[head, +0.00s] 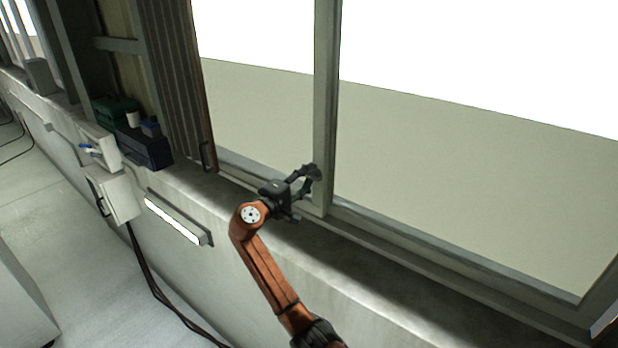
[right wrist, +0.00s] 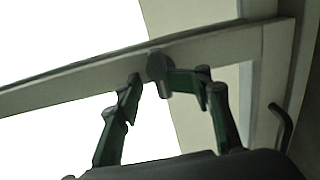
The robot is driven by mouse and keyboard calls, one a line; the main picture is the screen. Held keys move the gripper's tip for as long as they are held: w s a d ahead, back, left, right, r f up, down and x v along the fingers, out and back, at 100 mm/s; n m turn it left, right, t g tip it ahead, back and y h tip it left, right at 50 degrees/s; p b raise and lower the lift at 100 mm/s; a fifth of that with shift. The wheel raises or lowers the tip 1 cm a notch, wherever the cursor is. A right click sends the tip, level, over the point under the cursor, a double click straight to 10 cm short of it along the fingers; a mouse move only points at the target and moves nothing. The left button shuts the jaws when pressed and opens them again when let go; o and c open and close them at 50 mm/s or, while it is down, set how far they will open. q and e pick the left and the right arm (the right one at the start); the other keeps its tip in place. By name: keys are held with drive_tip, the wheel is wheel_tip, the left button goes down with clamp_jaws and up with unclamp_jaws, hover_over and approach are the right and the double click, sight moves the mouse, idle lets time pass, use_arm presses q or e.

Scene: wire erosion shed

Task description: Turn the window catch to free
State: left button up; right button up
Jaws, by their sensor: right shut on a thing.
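The window catch (right wrist: 157,66) is a small grey piece with a round boss and a short lever on the window's upright post. It shows between my fingers in the right wrist view. My right gripper (head: 312,175) reaches the post low down, and the fingers hide most of the catch in the head view. In the right wrist view the right gripper (right wrist: 150,85) has a finger on each side of the catch and is shut on it. The window post (head: 326,100) stands upright between two panes. My left gripper is not in view.
A ribbed panel with a dark handle (head: 207,157) stands left of the gripper. A dark blue box (head: 145,148) and a green box (head: 114,108) sit on the sill further left. A lit lamp bar (head: 176,220) is on the wall below. The sill right of the post is clear.

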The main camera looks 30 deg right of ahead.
drive_tip(key=v, duration=1.2)
drive_tip(key=shift+d, duration=0.1)
